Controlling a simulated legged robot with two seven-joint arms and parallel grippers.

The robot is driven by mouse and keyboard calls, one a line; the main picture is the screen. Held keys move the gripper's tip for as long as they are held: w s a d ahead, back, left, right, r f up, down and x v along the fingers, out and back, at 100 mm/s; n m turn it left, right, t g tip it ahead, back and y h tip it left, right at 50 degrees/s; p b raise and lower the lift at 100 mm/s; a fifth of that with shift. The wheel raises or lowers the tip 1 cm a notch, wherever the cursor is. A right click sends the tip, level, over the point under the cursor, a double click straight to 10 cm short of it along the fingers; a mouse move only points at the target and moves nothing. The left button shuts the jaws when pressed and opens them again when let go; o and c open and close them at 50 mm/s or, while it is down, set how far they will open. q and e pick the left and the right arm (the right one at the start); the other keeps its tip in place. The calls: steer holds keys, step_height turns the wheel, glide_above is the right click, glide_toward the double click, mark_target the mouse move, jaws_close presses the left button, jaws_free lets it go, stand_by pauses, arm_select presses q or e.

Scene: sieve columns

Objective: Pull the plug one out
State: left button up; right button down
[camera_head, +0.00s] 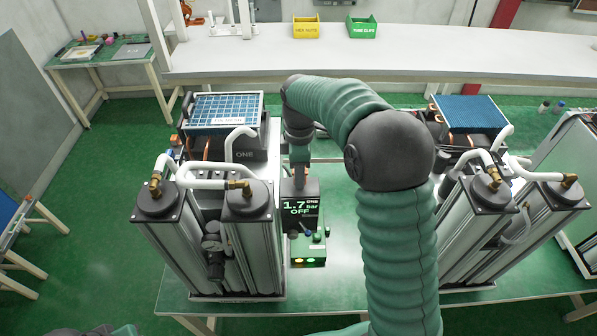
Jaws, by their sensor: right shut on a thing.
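The sieve column unit marked ONE (245,154) stands at the left of the green table, with two dark-capped metal columns and white hoses. My right arm rises from the bottom, bends over to the left and points down beside this unit. My right gripper (299,172) is at its right side, just above and behind a small dark display reading 1.7 bar OFF (299,208). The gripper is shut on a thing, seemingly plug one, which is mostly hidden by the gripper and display. I cannot tell whether the plug is seated. My left gripper is not in view.
A green box with lit buttons (309,250) sits below the display. A second column unit (478,215) stands at the right, behind my arm. A yellow bin (306,28) and a green bin (361,28) stand on the white rear bench (430,55).

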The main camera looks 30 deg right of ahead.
steer(key=shift+r+p, duration=0.3)
steer(key=shift+r, duration=0.15)
steer(key=c, duration=1.1)
jaws_free()
steer(key=shift+o, duration=1.1)
steer(key=shift+d+f, duration=0.15)
step_height(320, 180, up, 8)
steer(key=shift+w+b, duration=0.15)
steer(key=shift+b, duration=1.1)
step_height(320, 180, up, 9)
steer(key=shift+f, duration=0.2)
